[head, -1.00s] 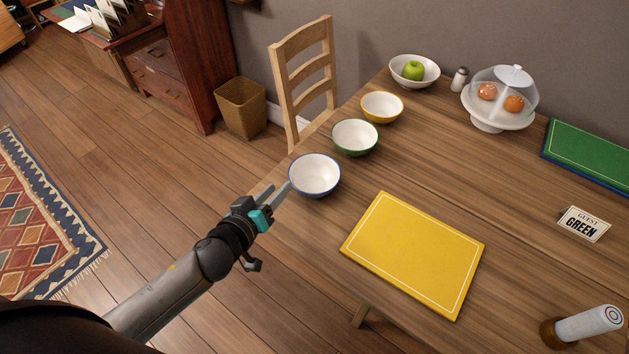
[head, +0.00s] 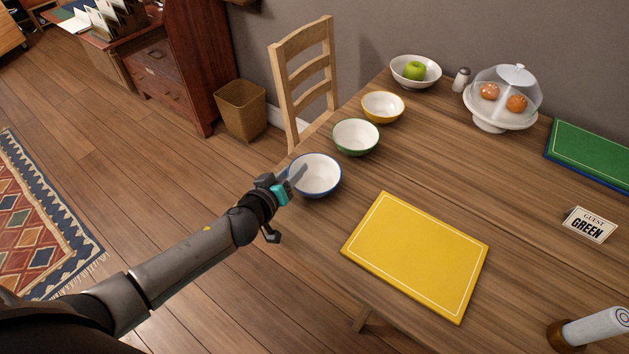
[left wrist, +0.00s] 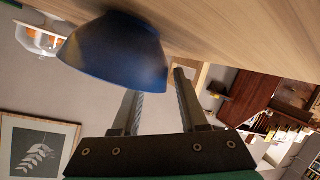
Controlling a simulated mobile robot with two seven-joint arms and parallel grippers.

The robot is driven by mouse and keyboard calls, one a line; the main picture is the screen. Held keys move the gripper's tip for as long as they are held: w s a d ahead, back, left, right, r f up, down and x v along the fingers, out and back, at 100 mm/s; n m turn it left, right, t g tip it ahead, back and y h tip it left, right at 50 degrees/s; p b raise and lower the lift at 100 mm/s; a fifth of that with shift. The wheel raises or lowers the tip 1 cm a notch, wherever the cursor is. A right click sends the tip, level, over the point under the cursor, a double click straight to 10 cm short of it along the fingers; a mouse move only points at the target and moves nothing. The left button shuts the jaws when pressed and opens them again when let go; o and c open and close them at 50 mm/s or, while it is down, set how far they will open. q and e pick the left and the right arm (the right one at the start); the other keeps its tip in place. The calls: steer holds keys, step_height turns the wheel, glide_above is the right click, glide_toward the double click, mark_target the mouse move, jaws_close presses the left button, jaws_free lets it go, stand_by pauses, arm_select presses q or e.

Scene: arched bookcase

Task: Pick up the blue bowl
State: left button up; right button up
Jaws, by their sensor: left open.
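The blue bowl (head: 319,178), white inside with a blue outside, sits upright near the left edge of the wooden table. In the left wrist view its blue outer side (left wrist: 115,52) shows just beyond the fingers, in an upside-down picture. My left gripper (head: 299,176) is at the bowl's near left side, its fingers overlapping the rim in the head view. Whether a finger touches the bowl I cannot tell. My right gripper is not in view.
A green bowl (head: 356,138) and a yellow bowl (head: 383,107) stand behind the blue one. A white bowl (head: 415,72) holds a green apple. A yellow placemat (head: 415,255) lies to the right. A wooden chair (head: 304,75) stands beyond the table's left edge.

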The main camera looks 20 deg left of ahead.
arm_select(q)
jaws_close()
stand_by(0.4)
steer(key=shift+f, duration=0.1)
stand_by(1.0)
